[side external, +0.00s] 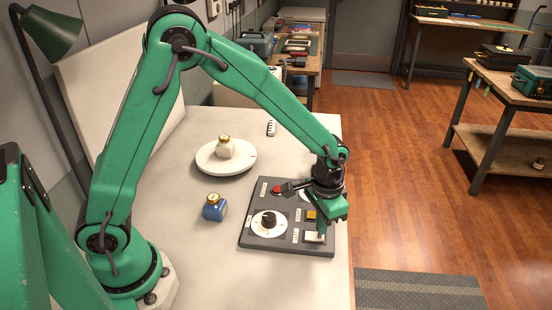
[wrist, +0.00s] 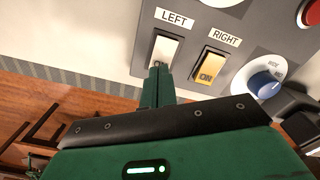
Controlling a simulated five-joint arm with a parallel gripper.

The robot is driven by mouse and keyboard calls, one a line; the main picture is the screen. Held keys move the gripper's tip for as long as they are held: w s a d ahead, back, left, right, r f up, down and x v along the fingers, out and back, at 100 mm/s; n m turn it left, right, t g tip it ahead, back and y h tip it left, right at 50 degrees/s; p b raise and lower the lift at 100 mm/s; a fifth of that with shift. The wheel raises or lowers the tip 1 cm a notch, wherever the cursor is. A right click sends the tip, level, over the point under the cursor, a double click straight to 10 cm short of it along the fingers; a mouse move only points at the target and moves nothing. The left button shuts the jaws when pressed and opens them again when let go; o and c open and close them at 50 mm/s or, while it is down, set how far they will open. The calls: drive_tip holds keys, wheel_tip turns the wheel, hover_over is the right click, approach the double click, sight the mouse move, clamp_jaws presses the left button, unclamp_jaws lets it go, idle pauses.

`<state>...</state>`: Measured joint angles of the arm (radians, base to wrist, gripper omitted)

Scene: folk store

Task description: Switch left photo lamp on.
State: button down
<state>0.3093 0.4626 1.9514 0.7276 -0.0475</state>
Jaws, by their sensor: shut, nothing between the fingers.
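The dark grey control panel (side external: 260,239) lies on the table under my gripper. In the wrist view, the white rocker switch (wrist: 164,48) labelled LEFT sits near the panel's edge.
The panel also has a white dial (side external: 268,223) with a black knob and a red button (side external: 277,189). A blue jar (side external: 214,208) stands left of the panel. A round white turntable (side external: 215,168) bears a cream jar (side external: 225,148). A green lamp (side external: 48,33) stands at the far left.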

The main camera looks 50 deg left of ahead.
drive_tip(key=shift+f, duration=0.7)
idle(0.6)
drive_tip(key=shift+r, duration=3.5)
drive_tip(key=s+a+r+n+t, duration=0.1)
drive_tip(key=s+a+r, duration=0.2)
drive_tip(key=a+r, duration=0.15)
drive_tip(key=s+a+r+t, duration=0.1)
drive_tip(key=s+a+r, duration=0.25)
drive_tip(key=r, duration=0.25)
drive_tip(key=s+a+r+n+t, duration=0.1)
drive_tip(key=s+a+r, duration=0.1)
drive_tip(key=s, duration=0.3)
drive_tip(key=s+a+r+n+t, duration=0.1)
drive_tip(key=s+a+r+t, duration=0.1)
drive_tip(key=s, duration=0.4)
drive_tip(key=shift+s+a+t, duration=0.3)
drive_tip(key=shift+a, duration=0.2)
